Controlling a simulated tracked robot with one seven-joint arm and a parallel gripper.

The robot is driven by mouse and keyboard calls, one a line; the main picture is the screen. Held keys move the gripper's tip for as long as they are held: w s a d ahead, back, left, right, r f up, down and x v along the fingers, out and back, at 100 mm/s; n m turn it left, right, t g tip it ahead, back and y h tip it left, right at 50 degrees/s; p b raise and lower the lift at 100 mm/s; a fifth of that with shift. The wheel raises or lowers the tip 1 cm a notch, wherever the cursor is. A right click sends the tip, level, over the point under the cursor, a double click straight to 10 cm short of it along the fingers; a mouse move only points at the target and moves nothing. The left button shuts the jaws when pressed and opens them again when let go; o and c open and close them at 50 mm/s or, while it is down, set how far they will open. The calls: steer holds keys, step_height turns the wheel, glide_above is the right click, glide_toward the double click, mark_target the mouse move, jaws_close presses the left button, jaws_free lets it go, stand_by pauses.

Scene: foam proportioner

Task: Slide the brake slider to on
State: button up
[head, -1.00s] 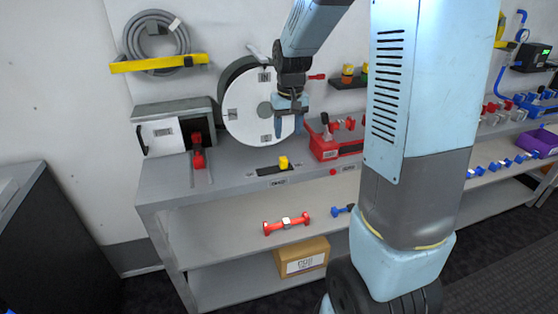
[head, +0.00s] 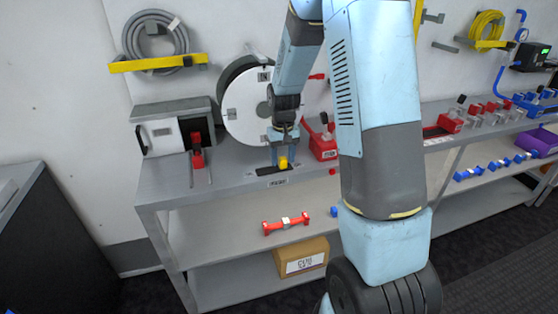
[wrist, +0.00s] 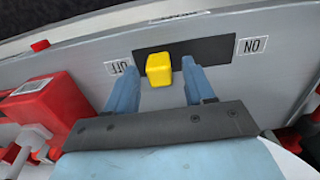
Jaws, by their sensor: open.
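The yellow brake slider knob (head: 283,163) sits in a dark slot plate on the front part of the grey bench top. In the wrist view the knob (wrist: 159,69) is near the left end of the dark plate (wrist: 208,50). The OFF label (wrist: 120,67) is by that end, and the ON label (wrist: 252,45) is by the far right end. Both labels read upside down there. My gripper (wrist: 160,67) is open, with one finger on each side of the knob and a gap visible at each side. In the head view it points down over the knob.
A red-handled lever (head: 197,152) stands left on the bench. A white reel disc (head: 248,110) is behind my gripper. A red box (head: 322,146) stands close to its right, and also shows at left in the wrist view (wrist: 45,95). The bench front edge is close.

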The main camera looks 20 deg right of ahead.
steer(key=shift+f, duration=0.55)
jaws_close()
